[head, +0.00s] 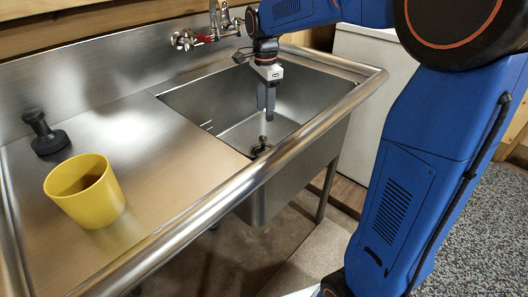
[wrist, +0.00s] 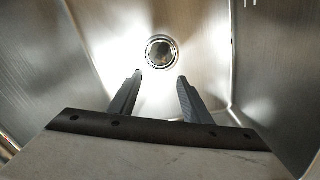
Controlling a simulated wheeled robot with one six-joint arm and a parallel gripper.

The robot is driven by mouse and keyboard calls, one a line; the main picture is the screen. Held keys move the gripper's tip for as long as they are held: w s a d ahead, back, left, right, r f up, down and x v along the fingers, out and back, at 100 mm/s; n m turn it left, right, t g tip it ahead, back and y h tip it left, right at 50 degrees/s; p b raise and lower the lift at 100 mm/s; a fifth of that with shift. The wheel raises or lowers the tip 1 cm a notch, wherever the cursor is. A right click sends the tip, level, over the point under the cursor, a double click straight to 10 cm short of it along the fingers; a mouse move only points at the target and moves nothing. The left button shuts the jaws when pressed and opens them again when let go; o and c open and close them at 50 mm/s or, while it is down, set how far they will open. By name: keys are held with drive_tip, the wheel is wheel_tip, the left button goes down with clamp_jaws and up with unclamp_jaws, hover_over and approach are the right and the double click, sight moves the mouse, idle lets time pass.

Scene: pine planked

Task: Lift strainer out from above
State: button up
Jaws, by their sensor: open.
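The strainer (head: 261,148) sits in the drain at the bottom of the steel sink basin (head: 205,103). In the head view it is small and dark, with a short knob on top. In the wrist view the strainer (wrist: 162,53) is a round shape with a bright rim, just beyond the fingertips. My gripper (head: 266,114) points down inside the basin, above the strainer and apart from it. In the wrist view my gripper (wrist: 158,75) is open with nothing between its two fingers.
A yellow cup (head: 88,195) with dark contents and a black plunger-like stopper (head: 46,135) stand on the drainboard (head: 150,150) at left. A faucet with red-marked handles (head: 205,38) is on the back wall. A rolled rim (head: 290,150) runs along the sink's front.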

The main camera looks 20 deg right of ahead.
sight(262, 137)
wheel_tip(262, 137, down, 10)
drive_tip(key=shift+r, duration=0.2)
drive_tip(key=shift+a+f, duration=0.25)
drive_tip(key=shift+f, duration=1.05)
drive_tip(key=shift+a+f, duration=0.25)
drive_tip(key=shift+f, duration=1.05)
clamp_jaws()
